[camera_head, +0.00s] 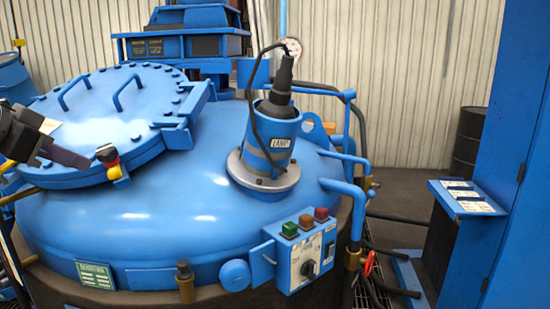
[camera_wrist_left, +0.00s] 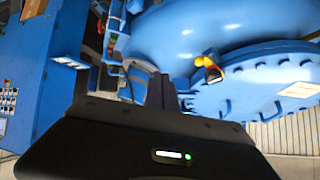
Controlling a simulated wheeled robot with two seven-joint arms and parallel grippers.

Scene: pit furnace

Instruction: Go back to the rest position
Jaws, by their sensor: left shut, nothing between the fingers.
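My left gripper (camera_head: 84,161) comes in from the left edge of the head view. It is shut and empty, with its dark fingers in front of the round blue lid (camera_head: 110,105) of the furnace. A yellow-and-red knob (camera_head: 107,154) at the lid's near edge lies just right of the fingertips in the picture. I cannot tell whether they touch. In the left wrist view the closed fingers (camera_wrist_left: 161,92) point toward the blue furnace body (camera_wrist_left: 195,35), and the knob (camera_wrist_left: 208,66) shows to their right. My right gripper is not in view.
A control box (camera_head: 307,250) with green and red buttons hangs on the furnace front. A sensor unit (camera_head: 270,145) with a black cable stands on the dome. Blue pipes (camera_head: 352,140) rise at its right. A blue cabinet (camera_head: 515,150) stands far right; grey floor (camera_head: 405,195) lies between.

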